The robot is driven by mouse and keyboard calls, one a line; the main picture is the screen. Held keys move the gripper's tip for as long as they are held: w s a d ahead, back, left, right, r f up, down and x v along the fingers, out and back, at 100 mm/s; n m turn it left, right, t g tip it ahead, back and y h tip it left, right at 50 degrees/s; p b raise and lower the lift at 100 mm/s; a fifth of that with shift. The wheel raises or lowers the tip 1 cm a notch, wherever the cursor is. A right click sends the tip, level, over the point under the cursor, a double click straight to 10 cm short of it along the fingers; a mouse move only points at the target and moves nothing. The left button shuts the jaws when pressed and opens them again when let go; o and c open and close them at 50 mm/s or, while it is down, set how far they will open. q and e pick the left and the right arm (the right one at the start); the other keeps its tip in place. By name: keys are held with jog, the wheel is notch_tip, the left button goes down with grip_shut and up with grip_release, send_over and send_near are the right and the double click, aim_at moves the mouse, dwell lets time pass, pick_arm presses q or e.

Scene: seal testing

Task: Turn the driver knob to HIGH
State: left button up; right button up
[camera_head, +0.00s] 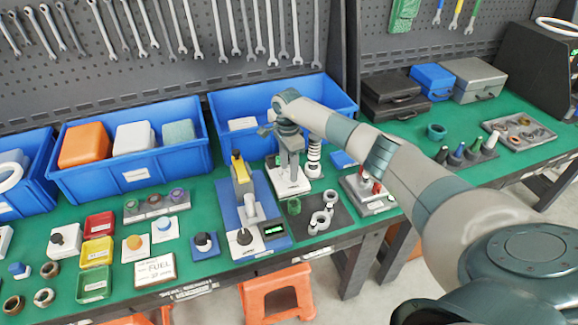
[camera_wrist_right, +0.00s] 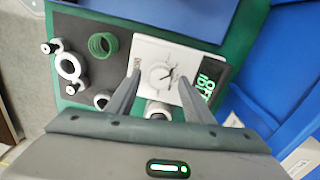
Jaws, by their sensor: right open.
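The driver is a white unit (camera_head: 289,188) on the green bench, partly hidden by my right arm in the head view. In the right wrist view its white top (camera_wrist_right: 165,48) carries a round dial (camera_wrist_right: 162,75) with a dark pointer. A small dark display with green lettering (camera_wrist_right: 207,82) sits beside the dial; its text is sideways and hard to read. My right gripper (camera_wrist_right: 159,88) is open, pointing down, with one finger on either side of the dial. I cannot tell whether the fingers touch it. My left gripper is not in view.
A dark mat with grey ring fittings (camera_head: 322,219) and a green coil (camera_wrist_right: 102,45) lies beside the driver. A blue press fixture (camera_head: 228,215) stands to its left. A blue bin (camera_head: 340,92) stands behind. An orange stool (camera_head: 275,292) is below the bench.

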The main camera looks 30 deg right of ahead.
jog(key=shift+f, duration=0.35)
jog(key=c, duration=1.1)
jog(key=shift+o, duration=0.2)
